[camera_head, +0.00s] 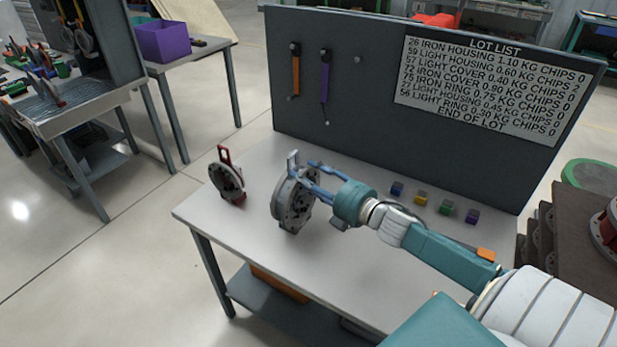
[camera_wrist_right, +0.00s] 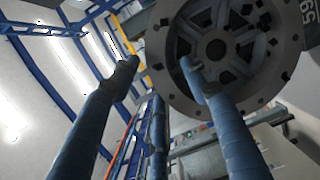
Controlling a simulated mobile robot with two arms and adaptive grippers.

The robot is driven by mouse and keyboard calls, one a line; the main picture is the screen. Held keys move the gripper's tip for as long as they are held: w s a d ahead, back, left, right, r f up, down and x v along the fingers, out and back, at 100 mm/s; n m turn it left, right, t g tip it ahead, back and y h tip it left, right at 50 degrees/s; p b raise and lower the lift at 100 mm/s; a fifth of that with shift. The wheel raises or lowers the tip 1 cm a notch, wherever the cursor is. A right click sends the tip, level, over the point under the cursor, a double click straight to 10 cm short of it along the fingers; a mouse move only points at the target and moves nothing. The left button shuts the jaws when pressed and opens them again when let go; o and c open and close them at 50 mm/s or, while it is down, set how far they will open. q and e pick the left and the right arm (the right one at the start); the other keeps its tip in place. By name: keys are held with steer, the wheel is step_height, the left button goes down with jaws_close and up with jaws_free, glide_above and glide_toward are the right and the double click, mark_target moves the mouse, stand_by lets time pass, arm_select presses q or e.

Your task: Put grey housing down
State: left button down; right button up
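The grey housing (camera_head: 293,203), a thick round part with bolt holes and a lug on top, is upright at the middle of the table (camera_head: 255,265). I cannot tell whether its lower edge touches the tabletop. My right gripper (camera_head: 309,178) is at the housing's right side with its blue fingers around the rim area. In the right wrist view the housing (camera_wrist_right: 215,48) fills the upper right, and my right gripper's fingertips (camera_wrist_right: 160,70) are apart, one overlapping its face and one left of its rim. Firm contact is not clear. My left gripper is not in view.
A disc with a red handle (camera_head: 227,180) stands left of the housing. Small coloured blocks (camera_head: 422,198) line the table's back right. A dark board (camera_head: 350,105) with tools and a lot list rises behind. Dark stacked trays (camera_head: 572,240) stand right. The front tabletop is clear.

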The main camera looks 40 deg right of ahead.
steer(key=shift+r, duration=0.15)
steer(key=shift+s+d, duration=0.1)
steer(key=shift+s, duration=0.2)
steer(key=s+d+b, duration=0.1)
steer(key=s, duration=1)
steer(key=shift+d+r, duration=0.4)
steer(key=shift+s, duration=0.1)
